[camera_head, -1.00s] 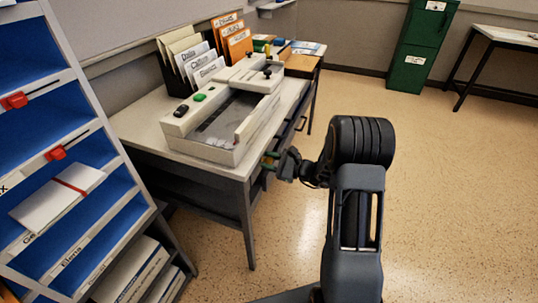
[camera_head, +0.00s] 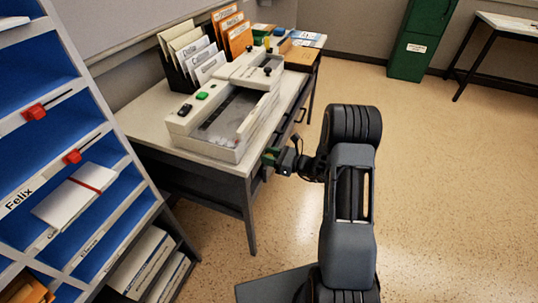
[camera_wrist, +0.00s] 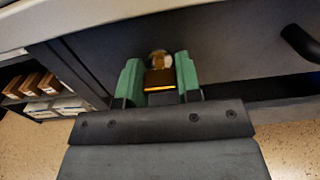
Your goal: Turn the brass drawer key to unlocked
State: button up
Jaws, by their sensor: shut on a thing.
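The brass key (camera_wrist: 160,78) sits in the dark drawer front (camera_wrist: 110,62) in the wrist view, with a round fitting behind it. My gripper (camera_wrist: 160,84) has its two green fingers on either side of the key and is shut on it. In the head view my gripper (camera_head: 270,156) is at the drawer front under the near right corner of the desk (camera_head: 232,166). The key is hidden there. I cannot tell from the frames which way the key is turned.
A dark drawer handle (camera_wrist: 300,43) sticks out right of the key. A white machine (camera_head: 215,140) stands on the desk above. Shelves with blue compartments (camera_head: 95,225) stand at left. The floor (camera_head: 440,190) at right is clear.

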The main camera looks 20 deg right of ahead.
dwell(0.3)
jog(key=o, duration=0.9)
jog(key=shift+d, duration=0.1)
jog(key=shift+p+v, duration=0.65)
jog(key=shift+v, duration=6.2)
